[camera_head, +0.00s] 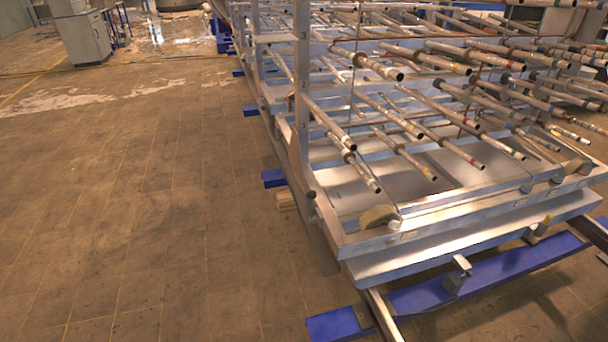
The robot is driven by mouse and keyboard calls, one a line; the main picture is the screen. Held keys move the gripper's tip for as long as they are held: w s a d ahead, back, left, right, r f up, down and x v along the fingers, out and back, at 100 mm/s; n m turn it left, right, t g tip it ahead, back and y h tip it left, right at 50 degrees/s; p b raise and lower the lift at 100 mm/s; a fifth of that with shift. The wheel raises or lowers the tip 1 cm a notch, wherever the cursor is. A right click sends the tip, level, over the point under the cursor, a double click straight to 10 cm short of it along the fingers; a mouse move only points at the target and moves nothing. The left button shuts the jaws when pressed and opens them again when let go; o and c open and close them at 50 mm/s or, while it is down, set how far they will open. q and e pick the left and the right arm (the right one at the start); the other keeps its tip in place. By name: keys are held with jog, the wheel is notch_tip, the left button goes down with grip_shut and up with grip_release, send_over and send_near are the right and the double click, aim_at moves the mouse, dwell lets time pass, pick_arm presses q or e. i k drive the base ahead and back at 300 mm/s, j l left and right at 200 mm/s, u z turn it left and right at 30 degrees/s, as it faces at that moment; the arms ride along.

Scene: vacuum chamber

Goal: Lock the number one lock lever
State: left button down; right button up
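A large metal rack (470,213) fills the right half of the head view. At its near left corner is a beige rounded piece (377,215) with a small pale knob (395,225) beside it. A similar beige rounded piece (573,166) sits farther right along the same end. Small metal brackets show below, one near the middle (461,264) and one to the right (536,231). Neither of my grippers is in view.
Many metal tubes (440,90) with coloured bands stick out of the rack toward me. Blue floor beams (500,268) and a metal rail (383,318) lie below it. The tiled floor (130,220) on the left is clear. A grey cabinet (84,40) stands far back left.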

aim_at(312, 195)
jog(key=i+j, duration=0.1)
jog(key=i, duration=0.3)
jog(key=i+j+z, duration=0.1)
jog(key=i, duration=0.3)
jog(key=i+j, duration=0.15)
jog(key=i, duration=0.25)
